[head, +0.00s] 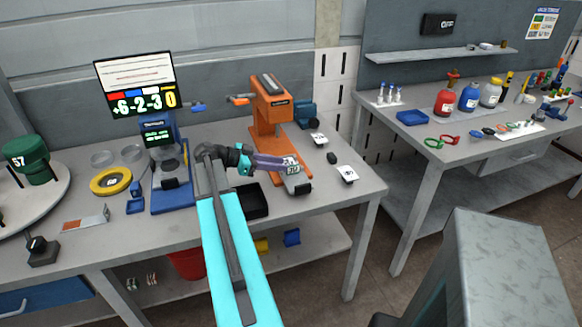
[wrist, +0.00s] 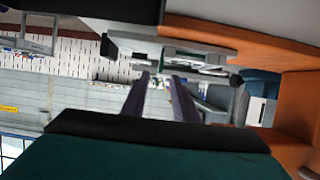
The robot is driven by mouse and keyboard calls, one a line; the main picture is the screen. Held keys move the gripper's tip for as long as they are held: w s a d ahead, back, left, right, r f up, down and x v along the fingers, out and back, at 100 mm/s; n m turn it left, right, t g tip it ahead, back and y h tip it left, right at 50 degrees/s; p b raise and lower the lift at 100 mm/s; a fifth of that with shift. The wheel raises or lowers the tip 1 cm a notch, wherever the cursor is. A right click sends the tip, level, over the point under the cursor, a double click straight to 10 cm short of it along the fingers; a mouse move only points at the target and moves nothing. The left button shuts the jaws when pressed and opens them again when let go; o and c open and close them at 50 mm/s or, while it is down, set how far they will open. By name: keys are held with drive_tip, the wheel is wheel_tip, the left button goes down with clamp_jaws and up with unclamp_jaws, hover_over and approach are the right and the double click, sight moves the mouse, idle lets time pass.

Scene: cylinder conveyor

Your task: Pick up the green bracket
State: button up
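My gripper (head: 286,165) has a teal body and purple fingers, and reaches right in front of the orange press (head: 268,105). In the wrist view its two fingers (wrist: 161,75) stand apart with a gap between the tips. A pale piece with green on it (head: 292,169) shows at the fingertips. In the wrist view a pale plate with a green strip (wrist: 195,57) lies just past the tips. I cannot tell for sure that this is the green bracket, nor whether the fingers touch it.
The orange press stands close behind my gripper. A black tray (head: 252,203) is below my arm. White cards (head: 347,174) lie on the bench to the right. A blue device with a screen (head: 170,175) stands left. A second bench with bottles (head: 468,97) is at right.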

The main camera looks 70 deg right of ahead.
sight(292, 166)
drive_tip(key=shift+s+d+f, duration=0.25)
drive_tip(key=shift+s+d, duration=0.15)
drive_tip(key=shift+s, duration=0.1)
drive_tip(key=shift+s, duration=0.1)
drive_tip(key=shift+p+x, duration=1.25)
drive_tip(key=shift+x, duration=0.65)
drive_tip(key=shift+s+d+f, duration=0.2)
drive_tip(key=shift+s+d, duration=0.2)
drive_tip(key=shift+s, duration=0.1)
drive_tip(key=shift+c, duration=0.3)
clamp_jaws()
